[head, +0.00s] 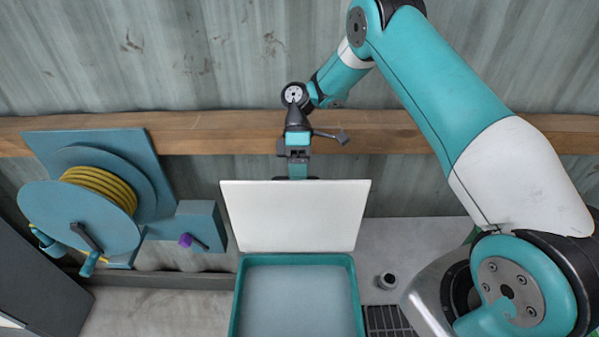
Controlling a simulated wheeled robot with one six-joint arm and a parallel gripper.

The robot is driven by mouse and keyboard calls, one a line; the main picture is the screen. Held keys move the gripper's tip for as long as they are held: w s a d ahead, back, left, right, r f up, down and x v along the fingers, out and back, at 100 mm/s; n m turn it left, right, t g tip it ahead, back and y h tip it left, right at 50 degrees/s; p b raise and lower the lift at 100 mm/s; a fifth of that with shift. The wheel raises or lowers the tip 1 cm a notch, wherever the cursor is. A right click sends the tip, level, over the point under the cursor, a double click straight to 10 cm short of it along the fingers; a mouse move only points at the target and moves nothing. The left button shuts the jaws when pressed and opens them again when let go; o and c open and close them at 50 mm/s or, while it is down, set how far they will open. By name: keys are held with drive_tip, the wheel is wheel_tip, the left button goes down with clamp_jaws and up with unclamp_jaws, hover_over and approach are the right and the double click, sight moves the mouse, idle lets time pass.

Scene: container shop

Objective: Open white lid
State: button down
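The white lid (296,215) stands raised behind the open top of a teal container (240,300), its broad white face toward me. The container's interior shows and looks empty. My gripper (297,178) is at the middle of the lid's upper edge, coming down from above and behind it. Its fingertips are small and partly hidden at that edge, so I cannot tell whether they touch or grip the lid.
A blue hose reel (88,205) with yellow hose stands at left, beside a blue box (200,226) with a purple knob (186,240). A wooden beam (220,131) crosses the corrugated wall behind. A small dark cylinder (387,281) and a floor grate (388,320) lie right of the container.

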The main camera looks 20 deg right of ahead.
drive_tip(key=shift+s+a+f, duration=0.1)
drive_tip(key=shift+s+f, duration=0.05)
drive_tip(key=shift+f, duration=0.15)
drive_tip(key=c, duration=1.1)
unclamp_jaws()
drive_tip(key=shift+a, duration=0.1)
drive_tip(key=shift+c, duration=0.2)
drive_tip(key=shift+r, duration=0.1)
